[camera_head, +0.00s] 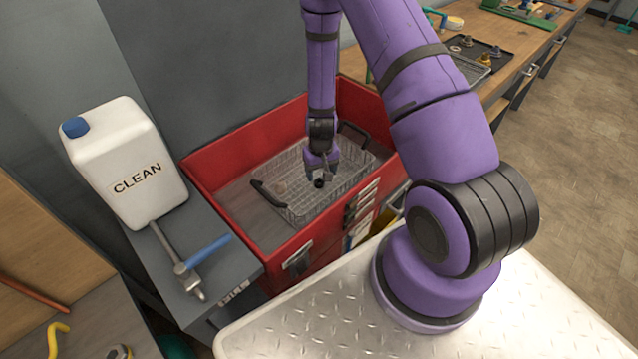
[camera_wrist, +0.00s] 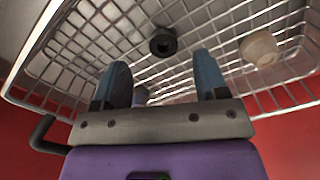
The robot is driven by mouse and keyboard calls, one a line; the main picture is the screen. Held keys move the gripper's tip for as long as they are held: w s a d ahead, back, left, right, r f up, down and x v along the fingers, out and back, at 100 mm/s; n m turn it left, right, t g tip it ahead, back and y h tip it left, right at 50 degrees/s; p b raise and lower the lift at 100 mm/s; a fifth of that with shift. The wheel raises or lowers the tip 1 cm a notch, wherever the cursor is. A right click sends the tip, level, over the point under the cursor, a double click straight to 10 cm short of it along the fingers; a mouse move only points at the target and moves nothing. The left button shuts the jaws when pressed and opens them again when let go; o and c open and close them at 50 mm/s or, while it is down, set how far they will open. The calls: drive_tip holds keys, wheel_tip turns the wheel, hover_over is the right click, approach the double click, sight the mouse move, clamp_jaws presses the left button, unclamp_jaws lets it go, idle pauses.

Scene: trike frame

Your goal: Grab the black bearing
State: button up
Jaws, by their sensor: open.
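The black bearing (camera_wrist: 163,42) is a small dark ring inside the wire basket (camera_wrist: 60,62). In the head view the bearing (camera_head: 319,183) shows as a dark spot just below my gripper (camera_head: 320,172). In the wrist view my gripper (camera_wrist: 170,82) has its two blue-grey fingers spread apart with nothing between the tips. The bearing lies beyond the tips, roughly between their lines. A pale beige round part (camera_wrist: 259,49) lies in the basket to the right of the bearing. Another small greyish part (camera_wrist: 140,95) is partly hidden behind the gripper.
The basket, with dark handles (camera_head: 268,193), sits in a red-walled washer (camera_head: 228,148). Its mesh walls surround the gripper. A workbench (camera_head: 520,40) with parts stands at upper right.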

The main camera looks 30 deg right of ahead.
sight(319, 181)
drive_tip(key=shift+w+a+f, duration=0.1)
drive_tip(key=shift+w+f, duration=0.1)
drive_tip(key=shift+f, duration=0.95)
drive_tip(key=shift+w+f, duration=0.15)
drive_tip(key=shift+f, duration=1)
drive_tip(key=c, duration=1)
